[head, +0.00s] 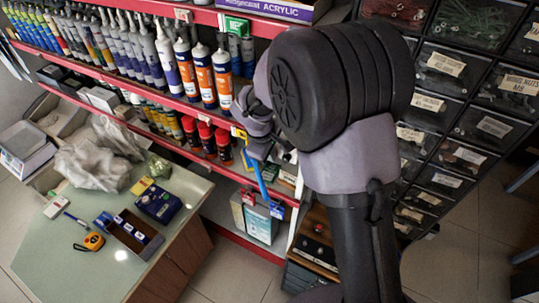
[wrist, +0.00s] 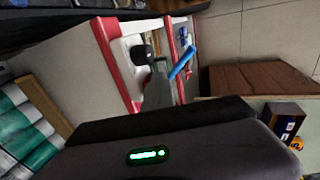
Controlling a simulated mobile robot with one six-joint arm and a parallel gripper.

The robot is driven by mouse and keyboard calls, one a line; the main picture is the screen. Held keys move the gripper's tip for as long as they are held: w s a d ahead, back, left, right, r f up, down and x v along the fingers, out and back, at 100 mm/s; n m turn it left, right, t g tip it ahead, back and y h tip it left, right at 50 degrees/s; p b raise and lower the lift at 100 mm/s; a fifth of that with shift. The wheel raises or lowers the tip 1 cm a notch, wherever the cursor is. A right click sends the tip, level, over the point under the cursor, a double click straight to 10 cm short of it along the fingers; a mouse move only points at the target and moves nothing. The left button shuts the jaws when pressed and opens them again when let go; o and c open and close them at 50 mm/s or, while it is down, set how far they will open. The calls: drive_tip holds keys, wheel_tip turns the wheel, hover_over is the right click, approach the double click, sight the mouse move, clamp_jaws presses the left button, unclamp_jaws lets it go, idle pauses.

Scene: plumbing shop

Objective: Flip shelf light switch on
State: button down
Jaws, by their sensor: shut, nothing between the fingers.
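My gripper (head: 284,153) is at the front of the red shelving, by the right end of the shelf with spray cans. In the wrist view its grey fingers (wrist: 157,88) are together and empty, and they point at the white end of a red-edged shelf. A small dark rounded piece (wrist: 140,52) sits on that white part, close to the fingertips; it may be the light switch, but I cannot tell its position or whether the fingers touch it. In the head view my arm and gripper hide this spot.
A blue strip (head: 258,180) hangs from the shelf edge beside my gripper. Spray cans (head: 207,137) and cartridges (head: 205,75) fill the red shelves (head: 130,77). Labelled drawers (head: 440,70) stand right. A counter (head: 115,262) with a tape measure (head: 94,241) is lower left.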

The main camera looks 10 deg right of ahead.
drive_tip(key=shift+r, duration=0.1)
drive_tip(key=shift+r+p, duration=0.65)
drive_tip(key=shift+r, duration=0.1)
